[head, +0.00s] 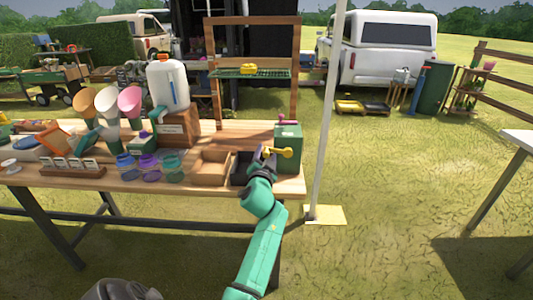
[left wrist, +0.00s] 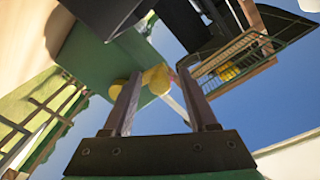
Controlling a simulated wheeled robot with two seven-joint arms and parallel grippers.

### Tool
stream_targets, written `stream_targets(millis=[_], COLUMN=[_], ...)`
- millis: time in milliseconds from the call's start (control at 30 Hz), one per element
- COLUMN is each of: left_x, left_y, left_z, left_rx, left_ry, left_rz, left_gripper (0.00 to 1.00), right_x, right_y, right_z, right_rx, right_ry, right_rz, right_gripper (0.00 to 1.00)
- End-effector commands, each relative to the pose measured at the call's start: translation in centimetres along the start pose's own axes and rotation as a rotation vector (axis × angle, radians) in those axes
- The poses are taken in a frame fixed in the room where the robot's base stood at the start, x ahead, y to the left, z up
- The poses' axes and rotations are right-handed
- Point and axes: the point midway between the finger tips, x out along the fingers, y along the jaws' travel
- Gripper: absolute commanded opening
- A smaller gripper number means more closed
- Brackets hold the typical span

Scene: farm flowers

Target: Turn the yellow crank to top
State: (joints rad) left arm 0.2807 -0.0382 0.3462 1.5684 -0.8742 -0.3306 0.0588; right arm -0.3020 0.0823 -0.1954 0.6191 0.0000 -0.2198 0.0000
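The yellow crank (head: 284,152) sticks out from the front of a green box (head: 289,135) at the right end of the wooden table. Its arm points sideways, about level, in the head view. My left gripper (head: 266,154) is at the crank's left end. In the left wrist view, my left gripper's two fingers (left wrist: 160,76) stand apart, with the yellow crank (left wrist: 156,79) showing between and behind their tips. A firm grip on it does not show. The green box (left wrist: 92,62) is just beyond. My right gripper is not in view.
Left of the box are a wooden tray (head: 211,168), several glass jars (head: 148,165) and a white water jug (head: 168,84). A wooden frame (head: 297,70) rises behind. A white pole (head: 327,110) stands right of the table. Open grass lies farther right.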

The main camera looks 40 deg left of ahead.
Motion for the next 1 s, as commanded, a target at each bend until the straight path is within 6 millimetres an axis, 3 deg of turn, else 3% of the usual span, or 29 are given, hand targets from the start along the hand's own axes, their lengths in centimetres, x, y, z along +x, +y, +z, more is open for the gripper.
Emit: stream_targets(millis=[33,133,167,1000], left_x=[0.01,0.01,0.01,0.01], left_y=[-0.01,0.00,0.00,0.02], left_z=[0.01,0.02,0.02,0.09], left_rx=[0.000,0.000,0.000,0.000], left_ry=[0.000,0.000,0.000,-0.002], left_rz=[0.000,0.000,0.000,0.001], left_gripper=[0.40,0.02,0.00,0.00], right_x=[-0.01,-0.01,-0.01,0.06], right_y=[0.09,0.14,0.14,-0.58], right_z=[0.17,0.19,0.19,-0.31], right_rx=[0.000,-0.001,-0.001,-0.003], right_ry=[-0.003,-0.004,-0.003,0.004], right_rz=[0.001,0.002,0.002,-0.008], right_gripper=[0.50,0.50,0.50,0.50])
